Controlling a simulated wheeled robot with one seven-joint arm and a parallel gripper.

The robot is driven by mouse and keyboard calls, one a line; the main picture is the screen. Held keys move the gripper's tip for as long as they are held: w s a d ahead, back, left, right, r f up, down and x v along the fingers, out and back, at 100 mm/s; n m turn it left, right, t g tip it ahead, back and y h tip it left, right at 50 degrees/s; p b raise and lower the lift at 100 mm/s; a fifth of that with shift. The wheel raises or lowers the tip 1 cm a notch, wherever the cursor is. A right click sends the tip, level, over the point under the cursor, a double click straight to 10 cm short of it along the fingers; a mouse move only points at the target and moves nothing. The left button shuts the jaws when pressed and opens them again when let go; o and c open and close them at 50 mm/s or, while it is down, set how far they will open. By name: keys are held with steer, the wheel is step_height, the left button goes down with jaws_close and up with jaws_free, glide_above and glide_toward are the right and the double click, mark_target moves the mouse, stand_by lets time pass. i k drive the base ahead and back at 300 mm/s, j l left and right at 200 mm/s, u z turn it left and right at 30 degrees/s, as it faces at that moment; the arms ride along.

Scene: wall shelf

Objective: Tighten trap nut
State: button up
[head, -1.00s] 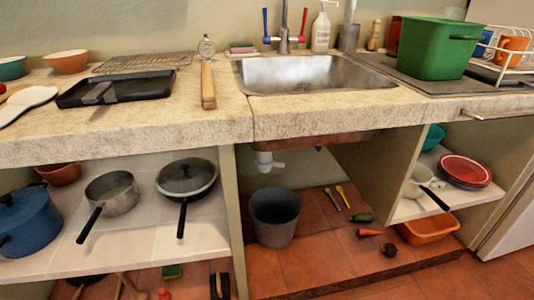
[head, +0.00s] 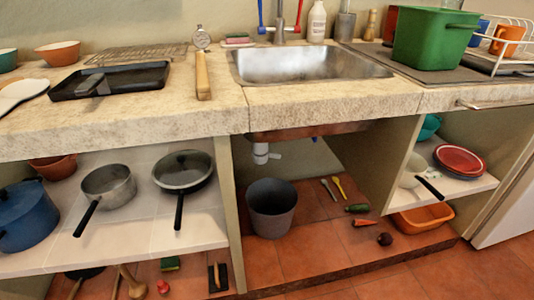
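The white drain trap (head: 261,153) hangs under the sink, at the left of the open space below the counter. A short side pipe points right from it. Its nut is too small to make out clearly. The metal sink basin (head: 305,64) is set in the stone counter above. A grey bucket (head: 271,207) stands on the tiled floor below the trap, apart from it. My gripper is not in view.
Tools (head: 335,188), a green item (head: 357,208) and a dark round item (head: 384,239) lie on the floor right of the bucket. Shelves with pans (head: 183,170) flank the left. An orange tub (head: 424,218) stands right. The counter edge (head: 340,118) overhangs the opening.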

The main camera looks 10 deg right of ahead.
mark_target(258, 159)
steer(key=i+l, duration=0.1)
steer(key=i, duration=1.15)
